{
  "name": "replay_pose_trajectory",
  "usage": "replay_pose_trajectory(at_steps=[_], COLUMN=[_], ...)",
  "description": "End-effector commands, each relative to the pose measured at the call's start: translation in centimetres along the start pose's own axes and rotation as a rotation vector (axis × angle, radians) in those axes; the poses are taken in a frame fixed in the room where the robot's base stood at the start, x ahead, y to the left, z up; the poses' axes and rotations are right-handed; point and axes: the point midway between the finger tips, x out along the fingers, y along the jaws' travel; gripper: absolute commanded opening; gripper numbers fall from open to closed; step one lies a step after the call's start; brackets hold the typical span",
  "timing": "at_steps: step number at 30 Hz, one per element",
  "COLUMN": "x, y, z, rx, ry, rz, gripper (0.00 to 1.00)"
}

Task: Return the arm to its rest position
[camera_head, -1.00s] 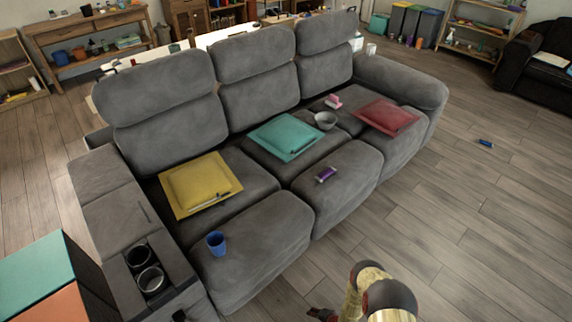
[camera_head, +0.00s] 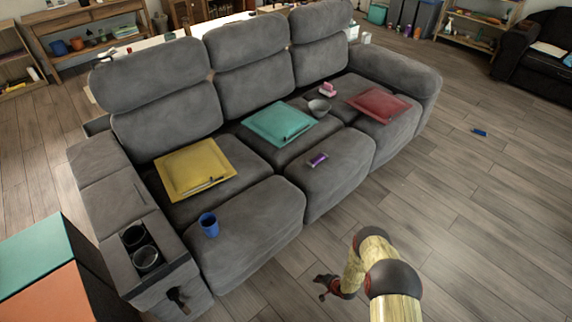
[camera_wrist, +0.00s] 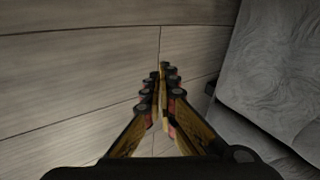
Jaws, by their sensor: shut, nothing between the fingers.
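My arm rises at the lower right of the head view, bent at the elbow. My gripper (camera_head: 325,287) hangs over the wooden floor in front of the sofa, apart from it. In the wrist view my gripper (camera_wrist: 162,72) shows its fingers together, with nothing between them. The floor (camera_wrist: 80,70) lies beyond the fingertips, and the grey sofa (camera_wrist: 270,75) fills the right side of that view.
A blue item (camera_head: 479,132) lies on open floor at right.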

Motion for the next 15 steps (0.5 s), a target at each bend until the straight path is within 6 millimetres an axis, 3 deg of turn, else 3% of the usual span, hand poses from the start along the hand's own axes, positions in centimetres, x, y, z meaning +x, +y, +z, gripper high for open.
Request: replay_pose_trajectory(at_steps=[5, 8, 15], x=[-2.6, -5.2, -13.5], y=[-5.1, -8.9, -18.1], z=[-5.8, -10.0, -18.1], rx=[-0.068, -0.119, -0.234], ry=[0.047, 0.081, 0.152], rz=[0.03, 0.058, 0.135], gripper=[0.0, 0.0, 0.0])
